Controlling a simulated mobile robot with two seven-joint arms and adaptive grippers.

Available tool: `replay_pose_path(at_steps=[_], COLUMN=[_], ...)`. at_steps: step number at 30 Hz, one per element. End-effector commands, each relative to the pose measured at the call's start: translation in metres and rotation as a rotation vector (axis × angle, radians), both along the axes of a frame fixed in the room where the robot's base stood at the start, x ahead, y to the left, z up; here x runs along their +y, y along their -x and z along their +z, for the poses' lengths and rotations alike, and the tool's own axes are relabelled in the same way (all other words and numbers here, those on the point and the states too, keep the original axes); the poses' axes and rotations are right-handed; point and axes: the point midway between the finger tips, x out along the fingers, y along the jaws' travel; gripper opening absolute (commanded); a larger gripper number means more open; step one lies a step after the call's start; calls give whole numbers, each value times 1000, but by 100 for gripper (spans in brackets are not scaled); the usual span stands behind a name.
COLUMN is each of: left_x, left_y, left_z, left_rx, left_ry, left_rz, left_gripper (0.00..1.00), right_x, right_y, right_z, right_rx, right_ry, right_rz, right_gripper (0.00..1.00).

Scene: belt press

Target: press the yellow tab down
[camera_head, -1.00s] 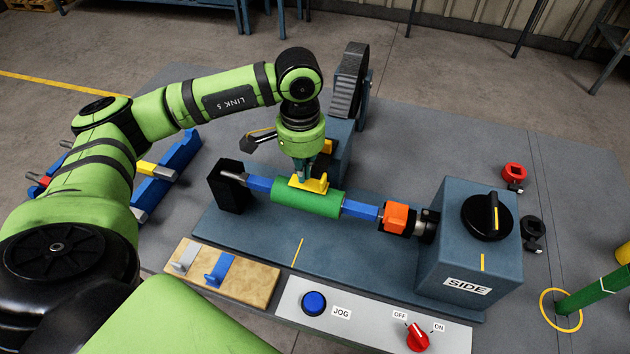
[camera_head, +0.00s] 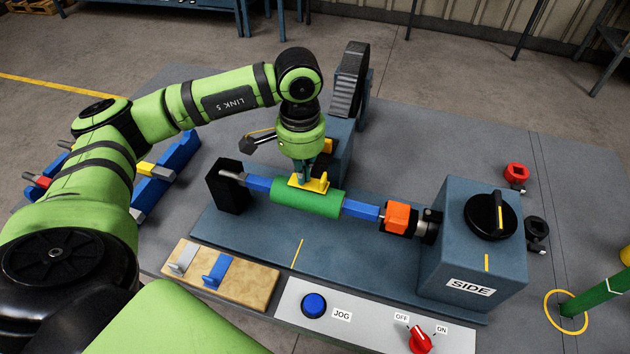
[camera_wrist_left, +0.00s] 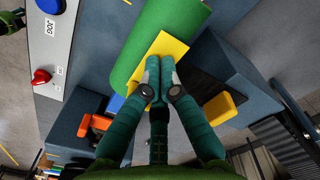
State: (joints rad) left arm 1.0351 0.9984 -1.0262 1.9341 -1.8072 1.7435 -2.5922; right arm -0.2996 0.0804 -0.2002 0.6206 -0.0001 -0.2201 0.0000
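My left gripper (camera_head: 301,180) points down at the tab from above. In the wrist view its two teal fingers (camera_wrist_left: 160,68) are together, with their tips over the tab. They look to be at or touching its surface; exact contact is hidden. My right gripper is not in view.
Blue shaft parts and an orange collar (camera_head: 397,216) join the roller to the SIDE housing (camera_head: 462,262). A black block (camera_head: 228,187) stands left. In front are a blue JOG button (camera_head: 314,304), a red switch (camera_head: 420,338) and a wooden board (camera_head: 258,286) with two hooks.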

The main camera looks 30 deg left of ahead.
Motion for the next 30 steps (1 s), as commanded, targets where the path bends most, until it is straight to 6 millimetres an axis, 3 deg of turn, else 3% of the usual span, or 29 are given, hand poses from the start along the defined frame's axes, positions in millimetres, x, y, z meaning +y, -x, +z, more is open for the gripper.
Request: replay_pose_path(at_steps=[30], left_x=[0], left_y=[0], left_z=[-8], left_rx=[1], left_ry=[0], left_rz=[0], left_gripper=[0], right_x=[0], right_y=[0], right_z=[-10], right_rx=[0], right_ry=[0], right_rz=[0], right_gripper=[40])
